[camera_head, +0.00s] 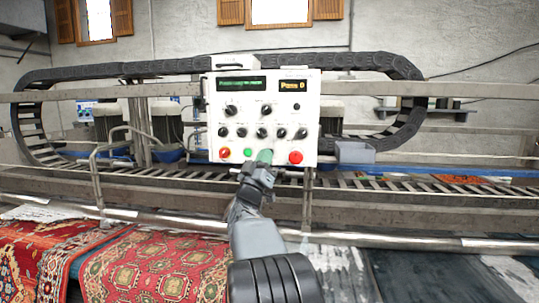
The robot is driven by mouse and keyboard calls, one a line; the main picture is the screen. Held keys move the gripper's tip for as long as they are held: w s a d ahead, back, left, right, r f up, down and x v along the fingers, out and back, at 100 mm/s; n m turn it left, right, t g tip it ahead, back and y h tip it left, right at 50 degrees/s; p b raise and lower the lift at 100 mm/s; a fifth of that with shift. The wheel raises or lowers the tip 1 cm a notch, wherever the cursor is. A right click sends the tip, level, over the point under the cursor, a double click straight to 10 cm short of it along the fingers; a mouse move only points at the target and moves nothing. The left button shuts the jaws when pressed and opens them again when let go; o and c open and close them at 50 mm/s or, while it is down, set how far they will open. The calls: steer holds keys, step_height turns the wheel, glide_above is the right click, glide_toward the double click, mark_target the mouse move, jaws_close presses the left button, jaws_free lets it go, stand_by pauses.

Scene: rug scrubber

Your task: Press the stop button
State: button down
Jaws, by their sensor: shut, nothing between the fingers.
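A white control panel (285,117) stands upright in the middle of the view, with two small displays at its top and rows of black knobs below. Along its bottom edge are a red-orange knob or button (225,153) at left, a green button (248,153), and a larger red button (295,157) at right. None has a label I can read. My gripper (264,157) is shut and empty, with its greenish tip in front of the panel's lower edge between the green and the red button. I cannot tell whether the tip touches the panel.
A metal rail (400,240) runs across below the panel, with a curved handrail (97,175) at left. A black cable chain (340,62) loops around behind. Red patterned rugs (160,262) lie at lower left. A grey box (355,153) sits right of the panel.

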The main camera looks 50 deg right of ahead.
steer(key=shift+w+d, duration=0.1)
steer(key=shift+d, duration=0.05)
steer(key=shift+w+d, duration=0.15)
steer(key=shift+d, duration=0.05)
stand_by(0.3)
steer(key=shift+w+d, duration=0.2)
steer(key=shift+d, duration=0.15)
stand_by(0.8)
steer(key=shift+a+b, duration=0.1)
steer(key=shift+b, duration=0.3)
steer(key=shift+s+a+b, duration=0.45)
steer(key=shift+a+b, duration=0.15)
steer(key=shift+s+a+b, duration=0.45)
steer(key=shift+a+b, duration=0.1)
steer(key=shift+a, duration=0.15)
steer(key=shift+s+a+b, duration=0.4)
steer(key=shift+a+b, duration=0.15)
steer(key=shift+a, duration=0.15)
steer(key=shift+s+a+b, duration=0.45)
steer(key=shift+a+b, duration=0.1)
steer(key=shift+a, duration=0.15)
